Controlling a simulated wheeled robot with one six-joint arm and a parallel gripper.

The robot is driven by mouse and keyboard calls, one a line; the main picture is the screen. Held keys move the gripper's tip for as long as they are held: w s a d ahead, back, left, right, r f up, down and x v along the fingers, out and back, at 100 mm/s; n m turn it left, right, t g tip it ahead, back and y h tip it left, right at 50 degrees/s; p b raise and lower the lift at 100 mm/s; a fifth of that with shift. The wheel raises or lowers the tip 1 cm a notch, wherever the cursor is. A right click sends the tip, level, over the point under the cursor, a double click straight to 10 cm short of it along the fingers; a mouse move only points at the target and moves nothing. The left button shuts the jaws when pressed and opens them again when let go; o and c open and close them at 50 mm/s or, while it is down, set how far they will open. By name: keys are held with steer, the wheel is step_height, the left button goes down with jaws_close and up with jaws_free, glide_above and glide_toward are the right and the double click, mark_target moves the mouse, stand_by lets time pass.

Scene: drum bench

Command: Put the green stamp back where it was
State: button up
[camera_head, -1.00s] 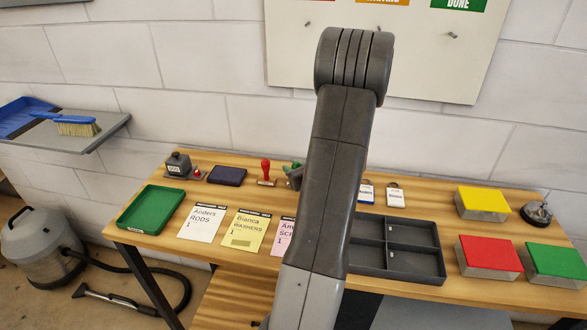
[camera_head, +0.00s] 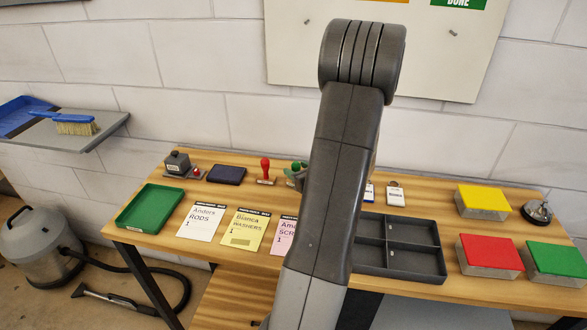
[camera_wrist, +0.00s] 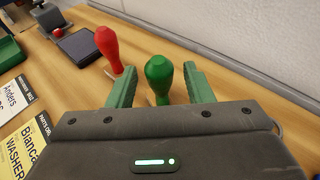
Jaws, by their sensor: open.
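The green stamp (camera_wrist: 158,76) stands upright on the bench in the wrist view, between the two green fingers of my gripper (camera_wrist: 158,88). The fingers are open, with a visible gap on each side of its handle. Its foot is hidden behind my gripper's body. In the head view the green stamp (camera_head: 297,165) shows only in part beside my arm, which covers much of the gripper. The red stamp (camera_wrist: 107,48) stands just left of the left finger. It also shows upright in the head view (camera_head: 265,170).
A dark ink pad (camera_head: 226,174) and a small grey device (camera_head: 177,163) lie left of the stamps. Paper cards (camera_head: 202,222) lie in front, beside a green tray (camera_head: 150,209). A dark divided tray (camera_head: 412,262) and coloured boxes (camera_head: 490,253) are at right. The wall is close behind.

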steer(key=v, duration=0.9)
steer(key=shift+b, duration=0.4)
steer(key=shift+a, duration=0.1)
steer(key=p+x, duration=0.1)
steer(key=x, duration=1.1)
steer(key=shift+p, duration=0.3)
steer(key=shift+w+r, duration=0.15)
steer(key=shift+r, duration=1.25)
